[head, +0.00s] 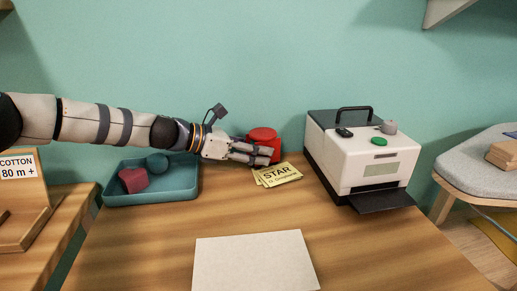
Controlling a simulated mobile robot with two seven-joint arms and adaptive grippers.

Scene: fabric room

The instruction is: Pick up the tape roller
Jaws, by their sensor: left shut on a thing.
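A red rounded object (263,135), which I take to be the tape roller, is at the back of the wooden table, near the green wall. My left gripper (265,154) reaches in from the left and is shut on it. The fingers cover part of its front and left side. I cannot tell whether it still touches the table. My right gripper is not in view.
Yellow "STAR" cards (279,174) lie just in front of the gripper. A white printer-like machine (350,160) stands right. A blank sheet (255,262) lies in front.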

